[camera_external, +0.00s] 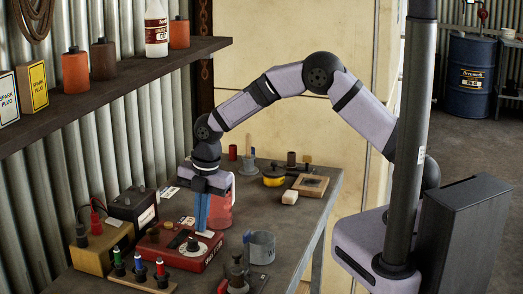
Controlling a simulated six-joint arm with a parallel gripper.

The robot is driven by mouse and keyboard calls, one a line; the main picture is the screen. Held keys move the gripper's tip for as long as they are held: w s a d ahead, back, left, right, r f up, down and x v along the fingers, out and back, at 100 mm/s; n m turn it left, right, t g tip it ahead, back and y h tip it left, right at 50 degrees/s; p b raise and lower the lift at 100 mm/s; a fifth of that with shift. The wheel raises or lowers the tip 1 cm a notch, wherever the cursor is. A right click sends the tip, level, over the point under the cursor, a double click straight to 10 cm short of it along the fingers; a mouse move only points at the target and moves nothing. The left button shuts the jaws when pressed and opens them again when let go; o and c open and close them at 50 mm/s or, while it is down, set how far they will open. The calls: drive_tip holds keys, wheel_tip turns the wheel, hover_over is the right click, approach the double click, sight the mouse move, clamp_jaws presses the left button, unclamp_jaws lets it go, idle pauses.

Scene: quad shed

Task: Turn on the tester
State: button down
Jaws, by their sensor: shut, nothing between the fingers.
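A red box (182,259), which looks like the tester, lies on the workbench in front of the corrugated wall. Its top carries dark parts and a small pale dial (207,233). My gripper (201,230) points straight down over the right half of the box. Its blue fingers are shut with nothing between them. The fingertips are at or just above the box's top; I cannot tell whether they touch. A switch on the box is too small to make out.
A tan box with a red lead (98,250) and a dark box (132,208) stand left. A grey cup (262,247) is at right; a red container (220,212) stands just behind the gripper. A shelf (110,88) overhangs left.

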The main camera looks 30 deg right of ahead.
drive_tip(key=shift+w+a+f+b, duration=0.15)
drive_tip(key=shift+a+f+b, duration=0.05)
drive_tip(key=shift+f+b, duration=0.4)
drive_tip(key=shift+s+d+f, duration=0.15)
drive_tip(key=shift+s+d, duration=0.35)
idle(0.3)
drive_tip(key=r+p, duration=0.1)
drive_tip(key=r, duration=0.1)
drive_tip(key=r+p, duration=0.1)
drive_tip(key=r, duration=0.1)
drive_tip(key=w+a+r+p, duration=0.1)
drive_tip(key=r+p, duration=0.1)
wheel_tip(320, 180, up, 9)
drive_tip(key=w+a+b, duration=0.1)
drive_tip(key=b, duration=0.2)
drive_tip(key=shift+b, duration=0.4)
drive_tip(key=shift+b, duration=0.3)
